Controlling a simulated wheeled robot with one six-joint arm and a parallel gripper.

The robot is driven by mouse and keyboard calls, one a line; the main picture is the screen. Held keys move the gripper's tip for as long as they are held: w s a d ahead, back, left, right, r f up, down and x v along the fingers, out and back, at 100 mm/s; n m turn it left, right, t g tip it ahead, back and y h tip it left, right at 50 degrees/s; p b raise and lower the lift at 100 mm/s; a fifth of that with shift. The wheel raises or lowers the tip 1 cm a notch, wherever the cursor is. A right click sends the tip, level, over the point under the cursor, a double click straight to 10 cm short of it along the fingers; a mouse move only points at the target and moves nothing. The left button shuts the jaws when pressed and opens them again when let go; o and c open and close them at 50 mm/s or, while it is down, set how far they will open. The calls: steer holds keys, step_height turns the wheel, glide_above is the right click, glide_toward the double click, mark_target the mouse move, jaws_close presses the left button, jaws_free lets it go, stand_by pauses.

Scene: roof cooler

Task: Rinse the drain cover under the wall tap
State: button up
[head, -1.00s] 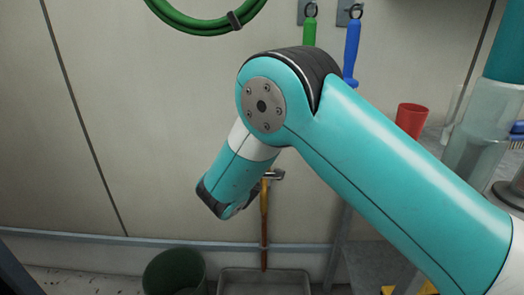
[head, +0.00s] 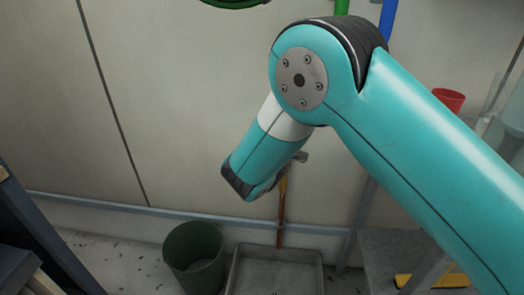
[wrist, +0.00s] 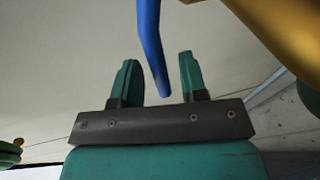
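My gripper (wrist: 157,75) shows in the wrist view with its two green fingers apart. A blue rod-like piece (wrist: 152,50) ends between or behind the fingers; I cannot tell its depth, and no contact shows. A gold, rounded piece (wrist: 285,35) is large at the upper right of that view. In the head view my arm hides the gripper. A grey fitting, apparently the wall tap (head: 298,158), shows partly beside my wrist. A yellow-brown upright piece (head: 281,215) runs down below it. I cannot make out the drain cover in either view.
A grey basin (head: 236,268) stands on the floor by the wall, below the fitting. A dark green bin (head: 190,250) is to its left. Dark shelving (head: 40,240) edges the left side. A red cup (head: 449,100) is at the right. The floor holds scattered specks.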

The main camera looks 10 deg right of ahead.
steer(key=s+r+b, duration=0.1)
steer(key=s+r, duration=0.2)
steer(key=s, duration=1.3)
steer(key=shift+a, duration=0.25)
steer(key=shift+r, duration=0.1)
